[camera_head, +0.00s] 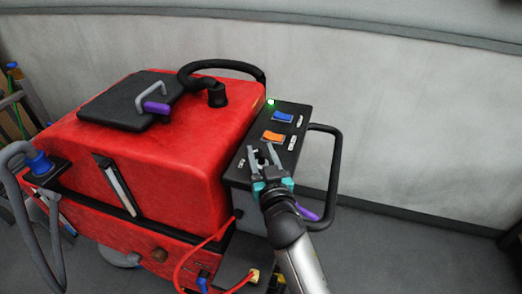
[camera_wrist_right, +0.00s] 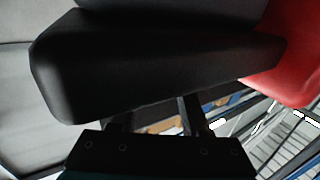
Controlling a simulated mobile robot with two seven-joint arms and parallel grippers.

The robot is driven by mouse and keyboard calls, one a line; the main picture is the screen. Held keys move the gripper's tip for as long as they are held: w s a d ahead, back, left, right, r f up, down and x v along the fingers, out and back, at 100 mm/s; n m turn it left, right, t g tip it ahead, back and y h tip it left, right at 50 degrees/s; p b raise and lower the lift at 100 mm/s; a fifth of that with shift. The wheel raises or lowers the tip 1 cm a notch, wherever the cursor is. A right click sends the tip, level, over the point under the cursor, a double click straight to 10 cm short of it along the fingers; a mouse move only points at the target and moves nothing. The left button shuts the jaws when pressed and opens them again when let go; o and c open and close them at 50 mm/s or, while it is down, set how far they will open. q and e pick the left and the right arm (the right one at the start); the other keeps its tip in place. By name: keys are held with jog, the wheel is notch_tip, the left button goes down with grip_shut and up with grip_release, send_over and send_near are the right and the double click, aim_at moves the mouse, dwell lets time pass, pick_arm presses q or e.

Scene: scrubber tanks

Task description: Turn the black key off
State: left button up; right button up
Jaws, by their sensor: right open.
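The red scrubber machine (camera_head: 190,135) has a black control panel (camera_head: 266,135) on its right side. A small green light (camera_head: 270,102) glows at the panel's far end. My right gripper (camera_head: 262,152) is open at the near end of the panel, its fingers pointing at the panel. A small dark shape shows between the fingertips, but I cannot tell if it is the black key or whether a finger touches it. In the right wrist view, the black panel housing (camera_wrist_right: 150,60) fills the upper part and my right gripper's fingers (camera_wrist_right: 155,118) reach to its edge. My left gripper is not in view.
A blue switch (camera_head: 283,117) and an orange switch (camera_head: 273,137) sit on the panel. A black handle bar (camera_head: 335,165) loops out on the panel's right. A red cable (camera_head: 184,262) hangs below. Bare grey floor (camera_head: 420,255) lies at the right, before a pale wall (camera_head: 420,130).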

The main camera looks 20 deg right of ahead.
jog(key=shift+c, duration=0.5)
grip_shut()
jog(key=shift+r, duration=0.1)
